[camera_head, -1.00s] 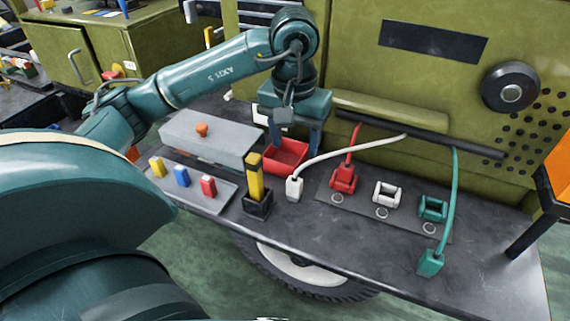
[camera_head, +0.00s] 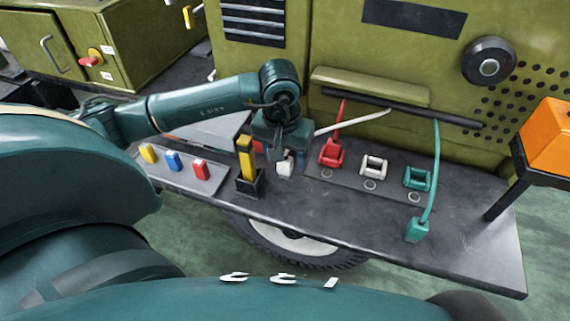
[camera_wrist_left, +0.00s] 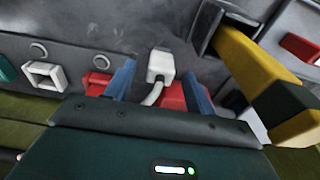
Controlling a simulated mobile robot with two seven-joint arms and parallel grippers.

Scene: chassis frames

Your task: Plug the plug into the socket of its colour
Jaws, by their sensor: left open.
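The white plug (camera_head: 285,168) stands on the bench on its white cable, just below my left gripper (camera_head: 283,160). In the left wrist view the white plug (camera_wrist_left: 160,65) lies between the open blue fingers of that gripper (camera_wrist_left: 160,80), apparently not gripped. The empty white socket (camera_head: 374,166) is to the right, between the red socket (camera_head: 331,157) and the green socket (camera_head: 418,178). A red cable runs into the red socket. The green plug (camera_head: 417,230) rests near the bench's front edge. My right gripper is not in view.
A yellow-handled tool stands in a black holder (camera_head: 249,186) close left of the gripper. A tray (camera_head: 215,185) with yellow, blue and red blocks is further left.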

